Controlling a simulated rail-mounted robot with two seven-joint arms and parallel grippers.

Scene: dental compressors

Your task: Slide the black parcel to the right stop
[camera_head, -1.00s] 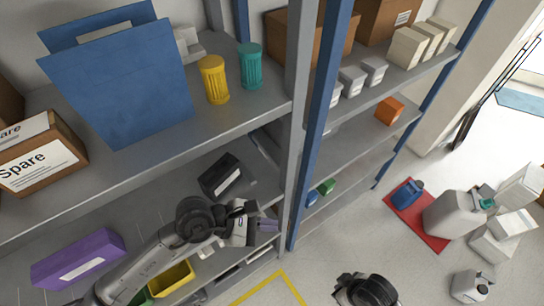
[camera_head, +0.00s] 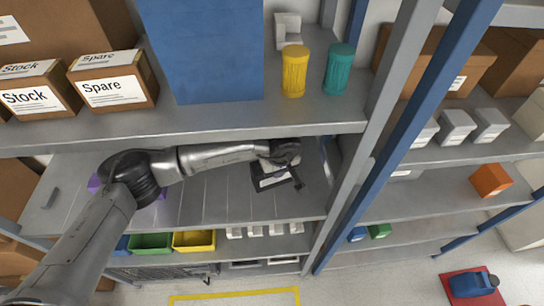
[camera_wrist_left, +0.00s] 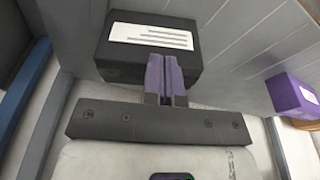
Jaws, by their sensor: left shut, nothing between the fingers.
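The black parcel (camera_head: 262,172) with a white label lies on the middle shelf (camera_head: 225,200), toward its right end, partly hidden by my left wrist. In the left wrist view the black parcel (camera_wrist_left: 150,36) fills the upper middle. My left gripper (camera_wrist_left: 167,65) is shut and empty, its purple fingers against or just in front of the parcel's face; I cannot tell whether they touch. In the head view its fingers are hidden. I cannot clearly make out the right stop. My right gripper is not in view.
A purple parcel (camera_wrist_left: 295,93) lies farther left on the same shelf, mostly behind my arm in the head view. The upper shelf (camera_head: 215,120) overhangs the back. A grey upright (camera_head: 385,110) stands at the right end. Green (camera_head: 151,243) and yellow bins (camera_head: 194,241) sit below.

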